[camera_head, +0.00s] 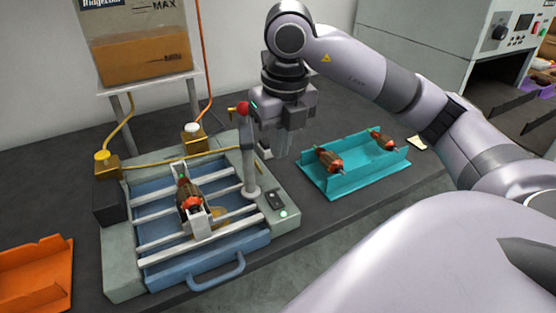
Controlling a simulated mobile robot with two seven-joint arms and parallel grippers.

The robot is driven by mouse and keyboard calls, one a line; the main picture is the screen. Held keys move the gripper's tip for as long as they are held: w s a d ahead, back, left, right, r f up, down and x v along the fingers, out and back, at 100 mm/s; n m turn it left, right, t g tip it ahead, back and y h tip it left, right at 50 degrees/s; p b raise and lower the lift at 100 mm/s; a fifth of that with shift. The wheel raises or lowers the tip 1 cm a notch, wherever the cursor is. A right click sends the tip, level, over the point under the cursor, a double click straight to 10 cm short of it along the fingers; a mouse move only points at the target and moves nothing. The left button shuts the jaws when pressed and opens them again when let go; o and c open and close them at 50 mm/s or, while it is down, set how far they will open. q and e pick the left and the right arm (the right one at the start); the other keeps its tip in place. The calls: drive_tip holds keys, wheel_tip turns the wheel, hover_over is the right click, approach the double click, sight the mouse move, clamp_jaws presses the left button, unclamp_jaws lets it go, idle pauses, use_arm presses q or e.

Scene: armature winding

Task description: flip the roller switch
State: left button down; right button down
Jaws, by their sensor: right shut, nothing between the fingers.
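The roller machine (122,262) is a grey-green frame with a blue tray on the dark bench. A small black switch (274,199) sits on its right-hand rim, beside a glowing green light (283,213). My right gripper (272,153) points down beyond and above the switch, just right of the machine's upright post (249,165). It is shut and empty, apart from the switch. A red and brown armature (188,195) rests in the holder across the machine's white bars. My left gripper is not in view.
A teal tray (345,183) with two armatures stands right of the machine. An orange tray (38,280) is at the lower left. A tank (135,40) stands behind, with hoses to the machine. My right arm covers much of the right side.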

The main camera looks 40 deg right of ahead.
drive_tip(key=shift+r, duration=0.45)
drive_tip(key=shift+f, duration=0.1)
drive_tip(key=shift+w+d+r+m+y+b, duration=0.15)
drive_tip(key=shift+d+m+y+b, duration=0.75)
drive_tip(key=shift+m, duration=2.15)
drive_tip(key=shift+w+d+m+y+b, duration=0.25)
drive_tip(key=shift+d+m+b, duration=0.35)
drive_tip(key=shift+m+b, duration=1.6)
drive_tip(key=shift+w+d+r+m+y+b, duration=0.2)
drive_tip(key=shift+d+m+y, duration=0.5)
drive_tip(key=shift+m, duration=3.15)
drive_tip(key=shift+f, duration=0.3)
drive_tip(key=b, duration=0.2)
approach(274, 195)
drive_tip(key=x, duration=0.5)
drive_tip(key=shift+a+f, duration=0.15)
drive_tip(key=shift+a, duration=0.05)
drive_tip(key=shift+w+f, duration=0.15)
drive_tip(key=shift+f, duration=0.45)
